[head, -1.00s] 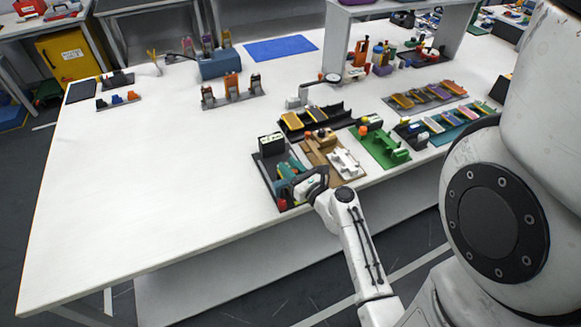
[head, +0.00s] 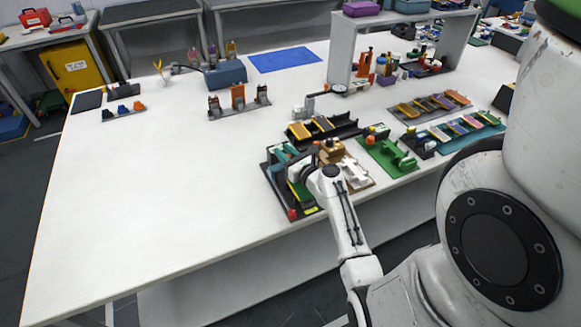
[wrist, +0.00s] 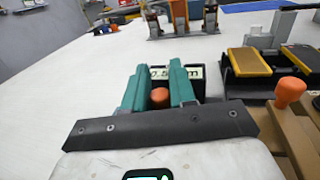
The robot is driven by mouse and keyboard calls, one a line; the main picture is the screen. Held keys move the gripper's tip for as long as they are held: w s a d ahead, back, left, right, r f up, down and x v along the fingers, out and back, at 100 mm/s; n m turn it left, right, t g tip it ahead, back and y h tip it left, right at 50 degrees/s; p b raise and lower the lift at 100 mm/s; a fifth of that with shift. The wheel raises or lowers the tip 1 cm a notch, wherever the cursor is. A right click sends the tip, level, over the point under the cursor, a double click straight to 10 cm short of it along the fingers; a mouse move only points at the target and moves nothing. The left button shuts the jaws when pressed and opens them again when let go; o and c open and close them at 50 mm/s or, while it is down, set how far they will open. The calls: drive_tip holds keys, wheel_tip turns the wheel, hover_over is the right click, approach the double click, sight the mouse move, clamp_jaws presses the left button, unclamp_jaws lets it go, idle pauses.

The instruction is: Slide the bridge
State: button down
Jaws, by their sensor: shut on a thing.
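A black rig (head: 311,209) stands near the table's front edge, with a green strip (head: 301,191) and a red knob (head: 292,213) at its near end. My gripper (head: 282,153) is over the far part of the rig. In the wrist view its teal fingers (wrist: 160,80) are shut on an orange knob (wrist: 160,97), which sits between them. A dark box with a pale numbered display (wrist: 195,73) is right behind the knob. I take the knob to belong to the bridge, but my gripper and wrist hide most of the bridge.
A brown fixture (head: 350,166) stands close on the right, with a dark tray of yellow pieces (head: 322,123) behind it. A green fixture (head: 385,156) is farther right. The white table (head: 160,200) is clear on the left.

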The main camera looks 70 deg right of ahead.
sight(281, 146)
drive_tip(key=shift+w+d+f, duration=0.1)
drive_tip(key=shift+w+d, duration=0.8)
drive_tip(key=shift+d, duration=0.2)
drive_tip(key=shift+w+d, duration=0.15)
drive_tip(key=c, duration=1)
unclamp_jaws()
drive_tip(key=shift+d, duration=0.15)
drive_tip(key=b+v, duration=0.1)
drive_tip(key=v, duration=0.9)
drive_tip(key=shift+s+a, duration=0.25)
drive_tip(key=shift+a, duration=0.1)
